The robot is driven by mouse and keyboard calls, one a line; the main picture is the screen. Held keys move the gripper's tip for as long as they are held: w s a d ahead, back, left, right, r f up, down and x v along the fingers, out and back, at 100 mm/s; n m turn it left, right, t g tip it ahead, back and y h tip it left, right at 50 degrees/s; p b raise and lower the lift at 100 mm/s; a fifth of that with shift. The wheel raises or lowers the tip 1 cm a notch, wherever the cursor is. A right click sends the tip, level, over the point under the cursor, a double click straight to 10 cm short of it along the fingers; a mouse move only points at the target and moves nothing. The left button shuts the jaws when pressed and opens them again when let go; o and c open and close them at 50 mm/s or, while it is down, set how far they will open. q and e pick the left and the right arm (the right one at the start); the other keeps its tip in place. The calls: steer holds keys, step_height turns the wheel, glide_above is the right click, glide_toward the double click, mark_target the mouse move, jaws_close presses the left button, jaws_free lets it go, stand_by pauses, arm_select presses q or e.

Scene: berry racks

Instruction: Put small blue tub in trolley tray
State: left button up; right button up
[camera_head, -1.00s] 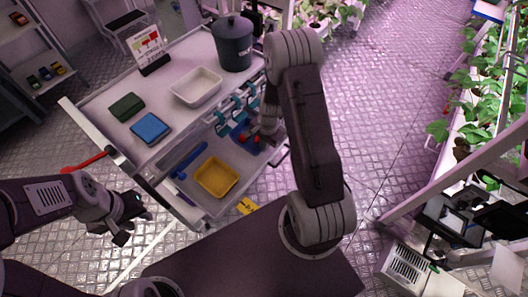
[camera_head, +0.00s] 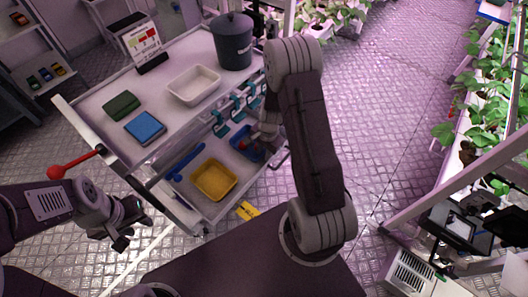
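The small blue tub (camera_head: 239,147) sits in the lower tray (camera_head: 209,208) of the trolley, at its right end, with a bit of red showing in it. My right gripper (camera_head: 262,143) is right beside the tub's right side, partly hidden by my forearm; its fingers are too small and dark to tell open from shut, and I cannot tell whether it touches the tub. A yellow tub (camera_head: 214,180) sits in the same tray, left of the blue one. My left gripper (camera_head: 133,222) is open and empty, left of the trolley and apart from it.
The trolley's top holds a white tub (camera_head: 194,86), a dark bin (camera_head: 233,42), a blue flat box (camera_head: 145,128), a green item (camera_head: 122,106) and a sign (camera_head: 146,44). A blue bar (camera_head: 186,161) lies in the lower tray. Plant racks (camera_head: 485,130) stand at the right; floor between is clear.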

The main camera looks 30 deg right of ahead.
step_height(320, 180, up, 12)
steer(key=s+p, duration=0.1)
steer(key=p, duration=0.4)
steer(key=s+a+r+n, duration=0.8)
steer(key=s+n, duration=0.3)
steer(key=n, duration=0.2)
step_height(320, 180, up, 12)
steer(key=p, duration=1.1)
steer(key=shift+f, duration=0.2)
steer(key=shift+d, duration=0.1)
